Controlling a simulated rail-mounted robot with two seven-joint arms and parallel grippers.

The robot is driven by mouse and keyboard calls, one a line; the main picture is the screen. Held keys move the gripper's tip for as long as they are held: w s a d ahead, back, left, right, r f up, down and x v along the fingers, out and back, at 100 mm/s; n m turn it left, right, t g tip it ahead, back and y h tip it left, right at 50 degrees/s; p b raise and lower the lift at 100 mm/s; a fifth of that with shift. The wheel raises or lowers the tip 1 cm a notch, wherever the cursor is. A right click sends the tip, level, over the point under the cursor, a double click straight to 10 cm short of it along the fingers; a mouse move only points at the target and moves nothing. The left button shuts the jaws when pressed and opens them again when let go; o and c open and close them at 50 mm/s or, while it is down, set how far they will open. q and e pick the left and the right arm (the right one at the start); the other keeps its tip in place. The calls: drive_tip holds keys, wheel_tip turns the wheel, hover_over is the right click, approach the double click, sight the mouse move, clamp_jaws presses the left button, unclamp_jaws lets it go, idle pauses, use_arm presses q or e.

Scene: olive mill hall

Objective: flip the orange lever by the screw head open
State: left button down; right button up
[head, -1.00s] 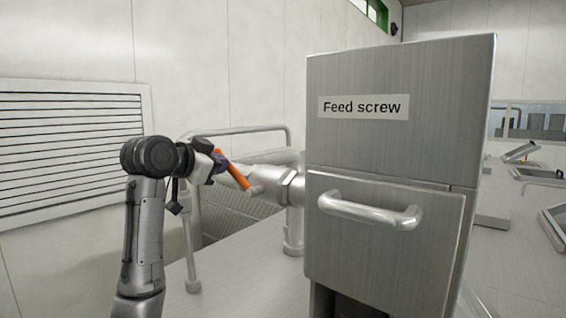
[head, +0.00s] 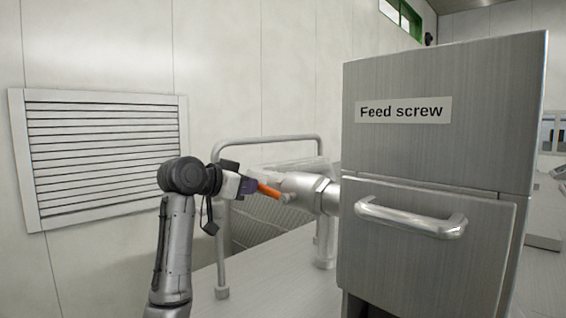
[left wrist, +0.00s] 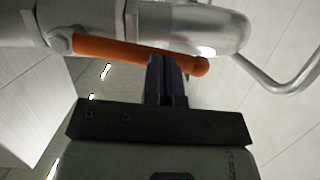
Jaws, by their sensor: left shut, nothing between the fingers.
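The orange lever (left wrist: 120,48) sits on the metal screw head (left wrist: 190,22), its pivot at the left and its round tip at the right in the left wrist view. In the head view the lever (head: 268,191) shows as a short orange piece beside the pale metal screw head pipe (head: 310,188). My left gripper (left wrist: 167,62) is shut, with its fingertips at the lever near its tip end; nothing is between the fingers. In the head view my left gripper (head: 252,187) partly hides the lever. Whether the fingertips press on the lever I cannot tell. My right gripper is not in view.
A steel cabinet (head: 440,150) labelled "Feed screw", with a bar handle (head: 412,217), stands close on the right. A tubular rail (head: 262,139) stands behind the arm. A louvred vent (head: 105,150) is on the wall at left.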

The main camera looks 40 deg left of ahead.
use_arm(q)
drive_tip(key=shift+w+d+f, duration=0.1)
drive_tip(key=shift+w+f, duration=0.05)
drive_tip(key=shift+f, duration=0.2)
drive_tip(key=shift+r, duration=0.1)
idle(0.4)
drive_tip(key=r+b+v, duration=0.2)
drive_tip(key=v, duration=1.1)
drive_tip(key=shift+w+r, duration=0.25)
drive_tip(key=shift+r, duration=0.1)
drive_tip(key=shift+d, duration=0.1)
